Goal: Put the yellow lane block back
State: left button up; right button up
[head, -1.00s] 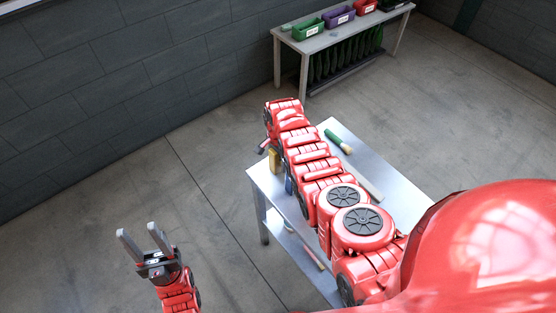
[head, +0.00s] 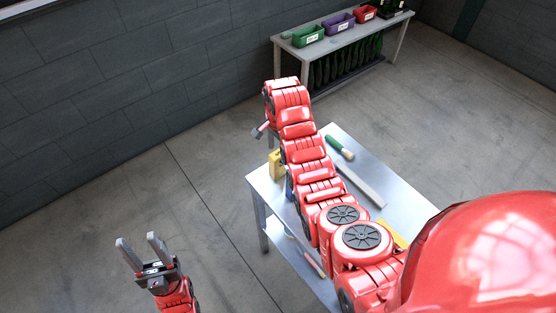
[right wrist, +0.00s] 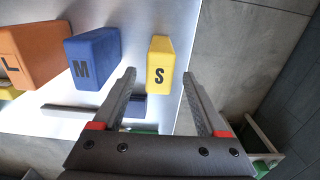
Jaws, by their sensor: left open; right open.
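The yellow block (right wrist: 160,64), marked S, stands near the table edge in the right wrist view. It also shows in the head view (head: 275,165), partly behind my right arm. My right gripper (right wrist: 159,76) is open and empty. In the wrist view its fingertips frame the block's lower part, with the block beyond them. In the head view the right gripper (head: 259,131) is above the block and apart from it, mostly hidden by the arm. My left gripper (head: 138,243) is open and empty, left of the table.
A blue block (right wrist: 93,56) marked M and an orange block (right wrist: 35,54) marked L stand beside the yellow one. A green cylinder (head: 339,147) and grey bar (head: 360,185) lie on the table (head: 405,197). A back bench holds green (head: 308,36), purple (head: 340,22) and red bins.

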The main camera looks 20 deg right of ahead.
jog(key=shift+r+p, duration=0.85)
jog(key=shift+r, duration=0.7)
